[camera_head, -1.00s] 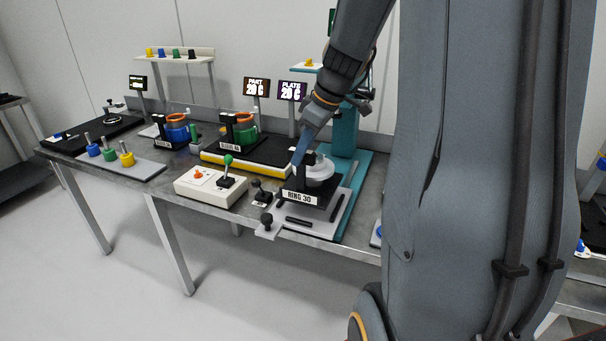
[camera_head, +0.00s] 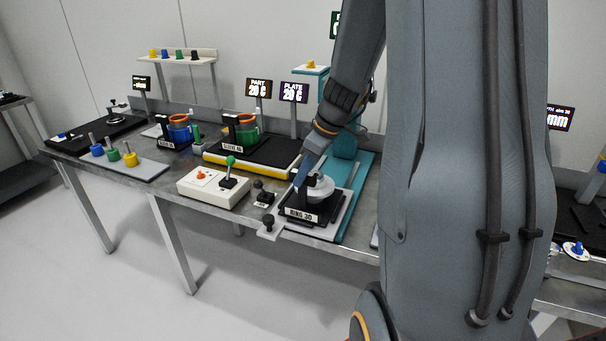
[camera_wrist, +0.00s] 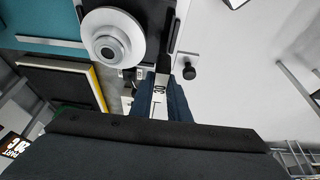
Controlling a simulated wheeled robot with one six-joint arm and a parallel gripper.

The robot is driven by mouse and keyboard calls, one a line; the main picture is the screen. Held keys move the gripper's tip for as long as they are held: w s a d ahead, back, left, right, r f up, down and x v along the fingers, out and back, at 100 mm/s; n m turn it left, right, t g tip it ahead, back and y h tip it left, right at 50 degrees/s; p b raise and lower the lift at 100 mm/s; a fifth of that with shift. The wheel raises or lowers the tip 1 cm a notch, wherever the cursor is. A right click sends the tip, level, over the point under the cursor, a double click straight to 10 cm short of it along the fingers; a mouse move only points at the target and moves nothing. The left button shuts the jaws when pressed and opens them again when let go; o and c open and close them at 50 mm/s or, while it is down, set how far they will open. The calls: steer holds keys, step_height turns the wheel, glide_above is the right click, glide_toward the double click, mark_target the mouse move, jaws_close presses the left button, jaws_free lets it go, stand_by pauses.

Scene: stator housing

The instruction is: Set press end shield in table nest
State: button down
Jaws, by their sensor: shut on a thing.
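The white round end shield (camera_head: 321,188) with its raised hub lies on a black carrier labelled RING 30 (camera_head: 301,215). In the wrist view the end shield (camera_wrist: 112,45) is at the upper left, beside my fingers. My gripper (camera_head: 299,184) is shut on the carrier's upright grip; in the wrist view its dark blue fingers (camera_wrist: 163,90) close around it. The carrier is low over the light grey nest plate (camera_head: 325,235) on the table, in front of the teal press base. The carrier hides most of the nest, so full seating cannot be told.
A white control box (camera_head: 212,188) with a green-topped lever stands to the left, with a small black lever (camera_head: 264,194) between. A dark knob (camera_head: 268,221) sits at the table's front edge. The teal press (camera_head: 345,148) stands behind. Blue and green-orange parts are farther left.

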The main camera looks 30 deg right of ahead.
steer(key=c, duration=1.7)
jaws_free()
steer(key=shift+r, duration=0.1)
steer(key=shift+d+r, duration=0.1)
steer(key=shift+r, duration=0.2)
steer(key=b+v, duration=0.3)
steer(key=v, duration=0.8)
steer(key=s+a+f+m+h, duration=0.1)
steer(key=s+a+f+m, duration=0.1)
steer(key=s+a+f, duration=0.2)
steer(key=s+a+f+m+g+h, duration=0.1)
steer(key=s+a+f+m, duration=0.2)
steer(key=a+f, duration=0.3)
steer(key=s+a+f+m+g, duration=0.1)
steer(key=s+a+f+m, duration=0.1)
steer(key=s+a+f, duration=0.3)
steer(key=shift+a+f+m+h, duration=0.15)
steer(key=shift+a+f+h, duration=0.1)
steer(key=shift+a, duration=0.5)
steer(key=shift+a+f+m+h, duration=0.15)
steer(key=shift+a+f, duration=0.15)
steer(key=shift+a, duration=0.4)
